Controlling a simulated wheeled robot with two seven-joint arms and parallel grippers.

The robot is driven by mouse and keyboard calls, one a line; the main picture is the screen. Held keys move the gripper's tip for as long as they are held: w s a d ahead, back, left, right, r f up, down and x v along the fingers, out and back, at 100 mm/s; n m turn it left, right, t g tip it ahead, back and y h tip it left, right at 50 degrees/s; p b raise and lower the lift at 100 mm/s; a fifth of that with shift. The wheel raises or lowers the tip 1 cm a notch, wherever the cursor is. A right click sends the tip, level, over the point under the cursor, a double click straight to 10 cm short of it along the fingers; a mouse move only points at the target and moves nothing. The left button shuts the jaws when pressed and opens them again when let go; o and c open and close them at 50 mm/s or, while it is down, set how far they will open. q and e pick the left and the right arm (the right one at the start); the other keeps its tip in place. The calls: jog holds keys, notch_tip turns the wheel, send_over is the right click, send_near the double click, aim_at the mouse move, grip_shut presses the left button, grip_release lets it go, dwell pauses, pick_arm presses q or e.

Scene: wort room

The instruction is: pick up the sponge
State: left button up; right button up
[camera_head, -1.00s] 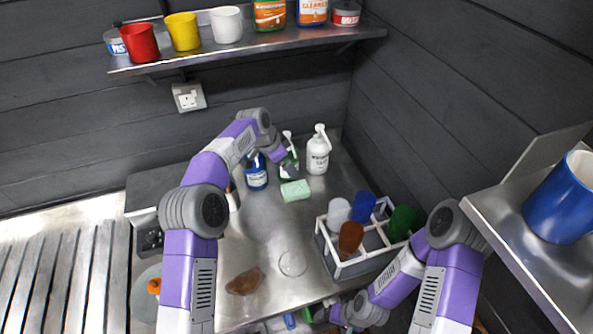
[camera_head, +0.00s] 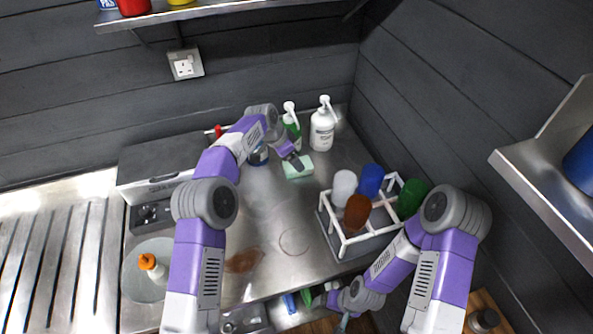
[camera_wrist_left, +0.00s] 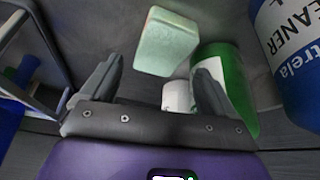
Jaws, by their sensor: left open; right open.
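The pale green sponge (camera_head: 298,172) lies on the metal counter (camera_head: 265,205) in front of the bottles. My left gripper (camera_head: 294,160) is over the sponge's back edge in the head view. In the left wrist view, the sponge (camera_wrist_left: 167,42) shows beyond the open fingers of the left gripper (camera_wrist_left: 155,84), with nothing visibly held between them. My right gripper (camera_head: 343,318) is low at the front edge of the counter, far from the sponge, small and partly hidden by its arm. It is open.
A white pump bottle (camera_head: 322,128), a green spray bottle (camera_head: 291,118) and a blue bottle (camera_head: 259,156) stand close to the sponge. A white-framed caddy (camera_head: 345,245) with several coloured cups stands to the right. The middle counter is mostly clear.

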pick_arm(q)
jog(key=b+x, duration=0.2)
jog(key=x, duration=0.3)
jog(key=shift+c, duration=0.3)
jog(key=c, duration=0.7)
